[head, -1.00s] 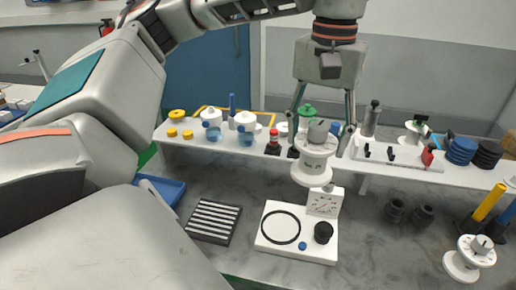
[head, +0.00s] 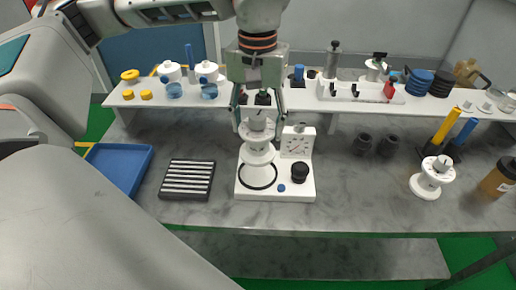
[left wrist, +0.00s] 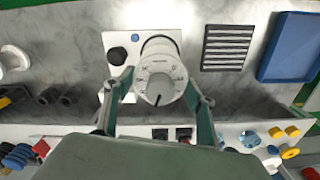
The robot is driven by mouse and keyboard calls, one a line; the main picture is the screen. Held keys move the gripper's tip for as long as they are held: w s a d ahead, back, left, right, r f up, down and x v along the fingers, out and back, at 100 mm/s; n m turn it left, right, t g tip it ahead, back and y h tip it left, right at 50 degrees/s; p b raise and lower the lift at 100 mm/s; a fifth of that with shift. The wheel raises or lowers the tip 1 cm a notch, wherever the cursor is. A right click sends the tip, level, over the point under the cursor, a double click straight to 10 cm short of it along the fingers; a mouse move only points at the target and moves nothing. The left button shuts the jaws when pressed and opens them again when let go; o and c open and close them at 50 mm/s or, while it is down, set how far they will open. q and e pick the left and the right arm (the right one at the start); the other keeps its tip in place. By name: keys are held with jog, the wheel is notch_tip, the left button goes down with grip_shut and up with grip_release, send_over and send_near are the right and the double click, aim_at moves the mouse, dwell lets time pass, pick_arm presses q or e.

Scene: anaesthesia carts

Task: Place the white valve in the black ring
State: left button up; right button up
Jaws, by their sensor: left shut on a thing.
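The white valve (head: 257,138) has a grey dial top with markings and a wide flared white lower part. My left gripper (head: 258,120) is shut on it, one finger on each side, and holds it roughly upright. It also shows in the left wrist view (left wrist: 160,78), dial towards the camera. The black ring (head: 258,187) lies on a white base plate (head: 290,191). In the head view the valve's lower part overlaps the ring's far part; I cannot tell whether it touches the plate. My right gripper is not in view.
The base also carries a gauge block (head: 298,142), a black knob (head: 300,172) and a blue button (head: 281,188). A similar white valve (head: 432,178) stands to the right. A striped black tray (head: 188,180) and blue tray (head: 120,168) lie left. A crowded shelf (head: 345,108) runs behind.

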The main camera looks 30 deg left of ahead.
aim_at(258, 148)
pick_arm(q)
jog(key=shift+f, duration=3.55)
jog(key=shift+b, duration=0.3)
jog(key=shift+f, duration=0.15)
jog(key=o, duration=1.7)
notch_tip(258, 148, up, 12)
jog(key=shift+r+p, duration=0.15)
jog(key=shift+p, duration=0.5)
jog(key=shift+s, duration=0.1)
